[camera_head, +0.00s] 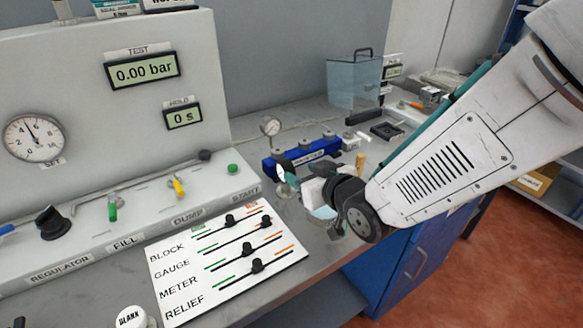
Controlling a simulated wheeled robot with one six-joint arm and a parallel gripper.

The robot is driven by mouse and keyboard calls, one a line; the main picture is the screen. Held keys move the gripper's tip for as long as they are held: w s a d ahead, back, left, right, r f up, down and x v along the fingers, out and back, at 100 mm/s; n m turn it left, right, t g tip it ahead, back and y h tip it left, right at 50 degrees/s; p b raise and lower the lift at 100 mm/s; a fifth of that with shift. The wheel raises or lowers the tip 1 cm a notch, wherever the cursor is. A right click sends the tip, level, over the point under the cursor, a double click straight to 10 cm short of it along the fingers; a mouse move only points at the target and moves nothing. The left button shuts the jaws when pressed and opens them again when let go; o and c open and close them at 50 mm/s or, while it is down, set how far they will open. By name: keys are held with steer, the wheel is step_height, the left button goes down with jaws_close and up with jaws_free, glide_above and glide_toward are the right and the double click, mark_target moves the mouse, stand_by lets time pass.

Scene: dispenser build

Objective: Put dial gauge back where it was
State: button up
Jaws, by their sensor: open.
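A small round dial gauge (270,127) with a pale face stands at the back of the bench, just behind the left end of a blue block (303,151). My gripper (300,194) is in front of the blue block, near the bench's front edge. Its teal fingertips are spread apart and I see nothing held between them. The gripper is clear of the small gauge. A larger dial gauge (33,137) marked SET is mounted in the grey panel at the left.
The grey test panel (90,100) has bar and second displays, levers and knobs. A white card (228,262) with sliders lies in front. A clear box (354,82) stands at the back. My arm hides part of the right bench.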

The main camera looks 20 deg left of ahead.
mark_target(283, 163)
steer(key=x, duration=0.8)
steer(key=shift+a+r, duration=0.25)
steer(key=shift+a, duration=0.35)
steer(key=shift+y, duration=0.3)
jaws_close()
